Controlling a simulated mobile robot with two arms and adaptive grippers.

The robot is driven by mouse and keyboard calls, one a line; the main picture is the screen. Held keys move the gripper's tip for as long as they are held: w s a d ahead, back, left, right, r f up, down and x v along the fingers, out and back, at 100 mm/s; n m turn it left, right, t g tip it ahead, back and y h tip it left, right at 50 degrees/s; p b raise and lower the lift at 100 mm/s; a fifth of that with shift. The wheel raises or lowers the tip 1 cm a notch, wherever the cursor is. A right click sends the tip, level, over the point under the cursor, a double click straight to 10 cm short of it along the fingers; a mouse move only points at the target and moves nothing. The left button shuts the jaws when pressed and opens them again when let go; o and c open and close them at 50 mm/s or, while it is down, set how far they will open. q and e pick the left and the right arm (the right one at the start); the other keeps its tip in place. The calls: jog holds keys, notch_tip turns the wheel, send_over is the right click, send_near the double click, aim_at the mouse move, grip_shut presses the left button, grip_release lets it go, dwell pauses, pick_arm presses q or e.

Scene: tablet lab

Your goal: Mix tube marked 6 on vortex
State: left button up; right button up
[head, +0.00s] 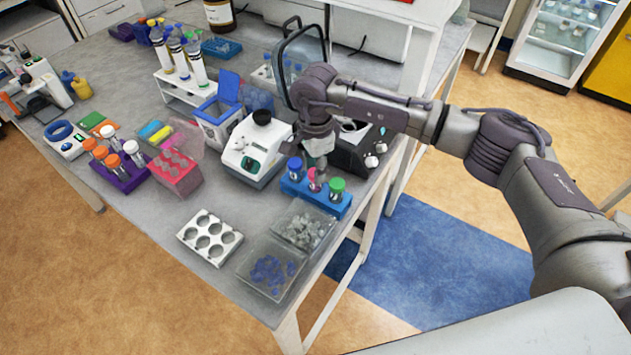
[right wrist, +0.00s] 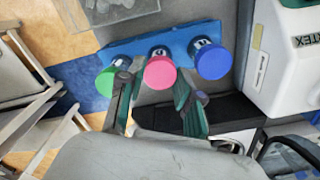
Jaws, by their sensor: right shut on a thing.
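The vortex mixer (head: 254,145) is a white device with a black cup on top; its side with lettering shows in the right wrist view (right wrist: 290,60). Right of it, a blue rack (head: 330,203) holds three tubes with blue (head: 295,165), pink (head: 314,180) and green (head: 336,186) caps. My right gripper (head: 317,163) is at the pink-capped tube. In the right wrist view its fingers (right wrist: 160,100) flank the pink cap (right wrist: 160,72), shut on that tube, which appears still at the rack. No number 6 is readable on any tube. My left gripper is out of view.
A black device (head: 352,150) with knobs stands close behind the rack. Clear trays of small pieces (head: 270,272) lie in front, near the table edge, beside a white holed rack (head: 210,238). Orange-capped tubes (head: 112,160) stand at the left. Bare table lies left of the holed rack.

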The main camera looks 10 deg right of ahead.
jog(key=shift+r, duration=0.15)
jog(key=shift+r+p, duration=1.4)
jog(key=shift+r, duration=2.25)
notch_tip(320, 180, up, 9)
jog(key=p, duration=0.3)
jog(key=shift+f, duration=0.2)
